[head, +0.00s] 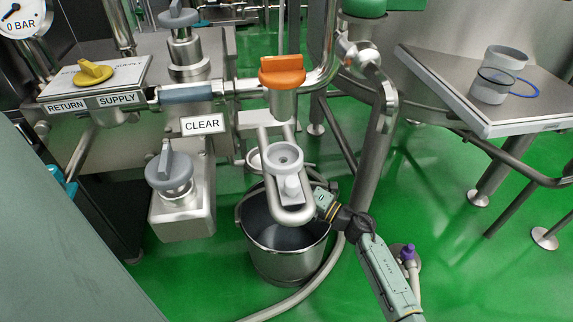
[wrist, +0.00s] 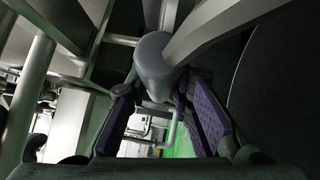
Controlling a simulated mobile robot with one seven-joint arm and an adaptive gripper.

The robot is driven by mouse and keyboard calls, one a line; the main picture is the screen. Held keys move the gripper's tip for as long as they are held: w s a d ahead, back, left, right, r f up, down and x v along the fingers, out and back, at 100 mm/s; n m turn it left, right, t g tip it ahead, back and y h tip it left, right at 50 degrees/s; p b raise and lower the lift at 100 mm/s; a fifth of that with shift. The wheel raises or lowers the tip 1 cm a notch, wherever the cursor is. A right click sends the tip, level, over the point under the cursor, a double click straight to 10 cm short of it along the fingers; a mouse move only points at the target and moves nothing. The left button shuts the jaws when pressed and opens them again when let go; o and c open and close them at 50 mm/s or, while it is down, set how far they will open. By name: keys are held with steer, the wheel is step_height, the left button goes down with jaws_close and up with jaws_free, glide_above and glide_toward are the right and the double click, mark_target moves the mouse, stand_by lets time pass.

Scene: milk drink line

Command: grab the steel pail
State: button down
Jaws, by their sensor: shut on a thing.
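The steel pail (head: 285,262) stands upright on the green floor, below a looped steel pipe that hides part of its mouth. My gripper (head: 322,205) is at the right side of the pail's mouth, close to the pipe loop; its fingertips are mostly hidden in the head view. In the wrist view, the fingers (wrist: 168,112) stand on both sides of a rounded grey grip (wrist: 155,68) with a metal band running up to the right. This appears to be the pail's handle. My gripper is shut on it.
The looped pipe (head: 290,213) and an orange-handled valve (head: 282,72) are right above the pail. A vertical pipe (head: 375,160) stands close to the right. A pale hose (head: 300,297) curves along the floor. A steel table (head: 480,110) is at right; open green floor lies below it.

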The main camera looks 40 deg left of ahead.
steer(key=shift+r, duration=0.2)
steer(key=shift+r, duration=0.15)
